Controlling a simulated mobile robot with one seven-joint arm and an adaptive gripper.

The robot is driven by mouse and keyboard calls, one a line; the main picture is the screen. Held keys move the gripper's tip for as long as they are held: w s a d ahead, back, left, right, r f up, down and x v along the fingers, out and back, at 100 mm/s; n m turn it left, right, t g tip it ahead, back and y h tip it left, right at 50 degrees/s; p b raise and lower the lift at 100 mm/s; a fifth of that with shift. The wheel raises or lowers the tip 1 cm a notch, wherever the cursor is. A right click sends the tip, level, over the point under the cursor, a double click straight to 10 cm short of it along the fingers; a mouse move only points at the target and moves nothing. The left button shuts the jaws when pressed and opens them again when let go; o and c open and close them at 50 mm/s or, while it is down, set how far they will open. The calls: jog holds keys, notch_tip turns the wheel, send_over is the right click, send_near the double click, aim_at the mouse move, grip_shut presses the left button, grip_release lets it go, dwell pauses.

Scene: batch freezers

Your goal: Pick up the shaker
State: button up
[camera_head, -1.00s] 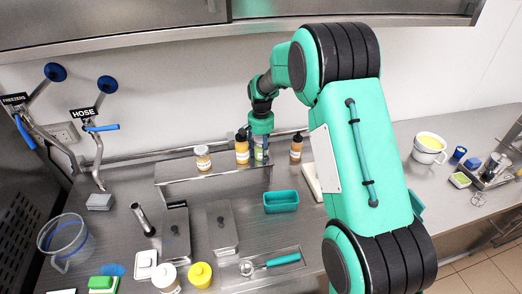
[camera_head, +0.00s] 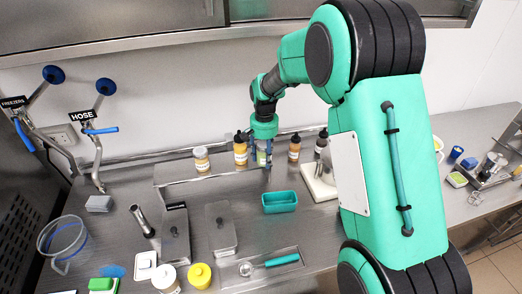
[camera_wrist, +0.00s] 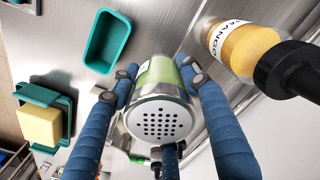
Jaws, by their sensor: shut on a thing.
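The shaker (camera_wrist: 160,115) has a perforated metal lid and a clear body with green contents. It fills the middle of the wrist view, its lid facing the camera. My gripper (camera_wrist: 158,78) has its blue fingers closed around the shaker's body from both sides, with another finger part below the lid. In the head view my gripper (camera_head: 263,150) points down at the raised steel shelf at the back, and the shaker shows only as a small green patch between the fingers. I cannot tell whether its base touches the shelf.
An orange mango bottle (camera_wrist: 245,48) with a dark nozzle stands close beside the shaker. A brown bottle (camera_head: 294,148) is to the right and a white-capped jar (camera_head: 201,159) to the left on the steel shelf (camera_head: 212,184). A teal tray (camera_head: 280,202) lies in front.

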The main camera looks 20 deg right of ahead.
jog(key=s, duration=0.8)
jog(key=shift+s+r, duration=0.4)
dwell(0.5)
jog(key=s+d+f+m, duration=0.1)
jog(key=s+d+f, duration=0.2)
jog(key=s, duration=0.9)
jog(key=s+d+f+m, duration=0.2)
jog(key=s+d+f, duration=0.1)
jog(key=s, duration=0.8)
jog(key=s+d+f+m, duration=0.1)
jog(key=s+d+f, duration=0.3)
jog(key=s, duration=0.8)
jog(key=shift+s+f, duration=0.3)
jog(key=shift+f, duration=0.55)
jog(key=shift+d, duration=0.1)
jog(key=b, duration=0.2)
send_over(323, 238)
jog(key=shift+d+f, duration=0.1)
jog(key=shift+f, duration=0.65)
